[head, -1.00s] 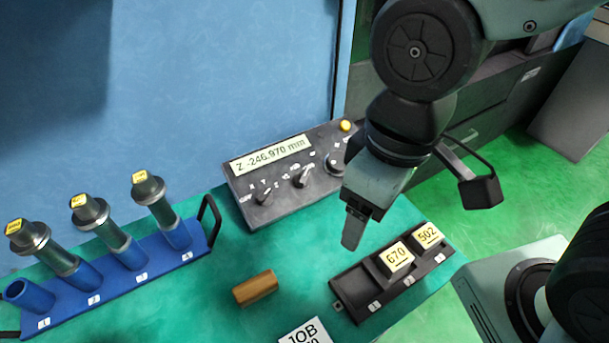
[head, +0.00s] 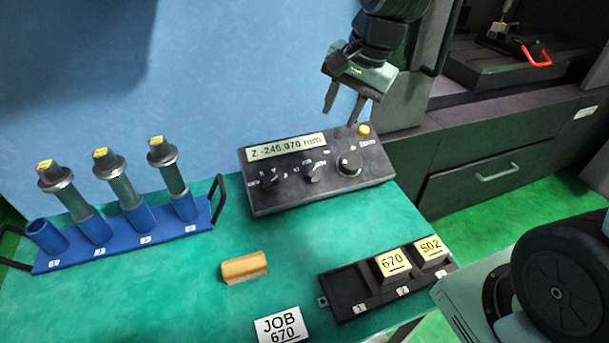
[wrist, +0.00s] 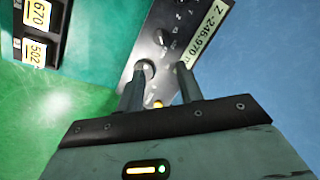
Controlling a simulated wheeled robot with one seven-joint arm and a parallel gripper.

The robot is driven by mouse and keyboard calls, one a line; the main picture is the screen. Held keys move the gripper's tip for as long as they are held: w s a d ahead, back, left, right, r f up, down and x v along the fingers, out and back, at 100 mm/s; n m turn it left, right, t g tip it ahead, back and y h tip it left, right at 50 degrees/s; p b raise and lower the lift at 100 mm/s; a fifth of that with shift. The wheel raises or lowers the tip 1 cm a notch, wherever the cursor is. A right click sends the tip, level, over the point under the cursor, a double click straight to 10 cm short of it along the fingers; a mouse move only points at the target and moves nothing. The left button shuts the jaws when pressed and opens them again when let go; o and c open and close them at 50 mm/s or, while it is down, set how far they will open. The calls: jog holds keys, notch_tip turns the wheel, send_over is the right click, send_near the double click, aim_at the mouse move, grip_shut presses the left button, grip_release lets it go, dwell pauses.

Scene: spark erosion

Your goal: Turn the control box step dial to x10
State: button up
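The dark control box (head: 318,190) stands at the back of the green table, with a display reading Z -246.970 mm. On its face are a left knob (head: 270,182), a middle knob (head: 312,173) and a larger right knob (head: 349,163). Their markings are too small to read surely, so I cannot tell which setting the step dial points to. My gripper (head: 345,113) is open and empty, above the box's back right part. In the wrist view its fingers reach toward the larger knob (wrist: 145,68), with the middle knob (wrist: 163,38) beyond; contact is unclear.
A yellow button (head: 364,129) sits at the box's back right corner. A blue rack (head: 160,237) with several cylindrical holders is at left. A wooden block (head: 244,267), a JOB 670 card (head: 279,326) and a black tray (head: 345,290) with labelled blocks lie in front.

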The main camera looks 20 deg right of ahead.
aim_at(314, 170)
jog(key=p+x, duration=0.1)
jog(key=x, duration=1.6)
jog(key=shift+a+f, duration=0.1)
jog(key=shift+f, duration=0.05)
grip_shut()
